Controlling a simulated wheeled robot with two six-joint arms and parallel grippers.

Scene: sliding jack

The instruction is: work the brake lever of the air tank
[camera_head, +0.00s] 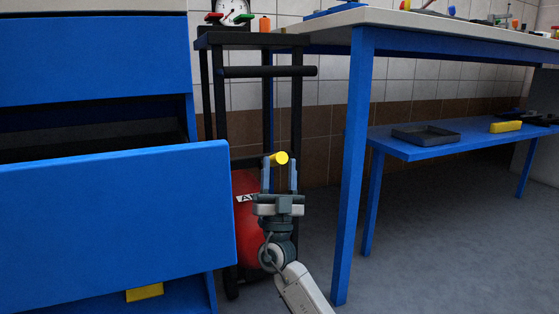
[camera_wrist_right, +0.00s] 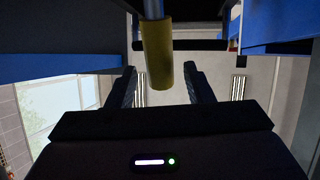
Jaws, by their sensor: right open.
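The air tank (camera_head: 245,220) is a red cylinder with a partly hidden white label, low in a black wheeled frame. The brake lever's yellow grip (camera_head: 279,159) shows at the tips of my right gripper (camera_head: 279,174). In the right wrist view the yellow grip (camera_wrist_right: 158,55) hangs from a grey rod (camera_wrist_right: 153,9). Its end shows between the two dark fingertips (camera_wrist_right: 160,75), with a gap on each side. The right gripper is open and holds nothing. My gripper and arm hide part of the tank and frame. My left gripper is out of view.
A blue drawer (camera_head: 115,225) stands pulled out left of the tank. A blue table leg (camera_head: 353,165) rises close on the right. The black cart frame (camera_head: 300,110) has a crossbar above the lever. Open floor (camera_head: 440,240) lies to the right.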

